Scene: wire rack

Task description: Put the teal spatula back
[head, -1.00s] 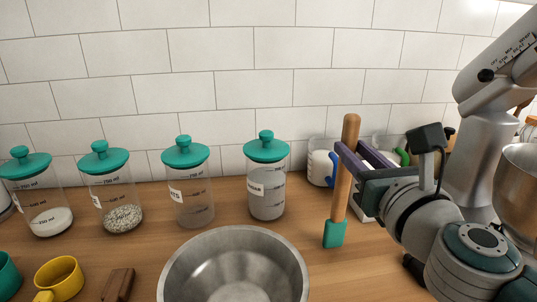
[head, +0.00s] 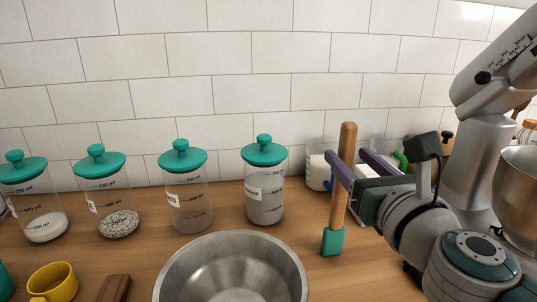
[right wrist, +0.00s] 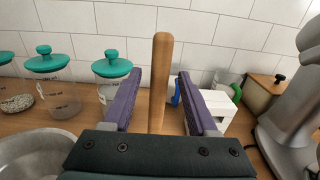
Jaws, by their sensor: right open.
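The teal spatula has a wooden handle (head: 347,145) and a teal head (head: 332,241). It is close to upright, handle up and head down, leaning slightly. I cannot tell whether the head touches the counter. My right gripper (head: 345,156) is open, with its purple fingers on either side of the handle. In the right wrist view the handle (right wrist: 160,85) stands between the open fingers (right wrist: 160,76), with a visible gap at each. The lower spatula is hidden there by the gripper body. My left gripper is not in view.
A metal bowl (head: 232,237) stands at the front. Several teal-lidded jars (head: 265,190) line the wall at left. Behind my right gripper are white-filled containers (head: 318,168) and a white block (right wrist: 217,107). A stand mixer (head: 487,140) is at right. A yellow mug (head: 55,281) is front left.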

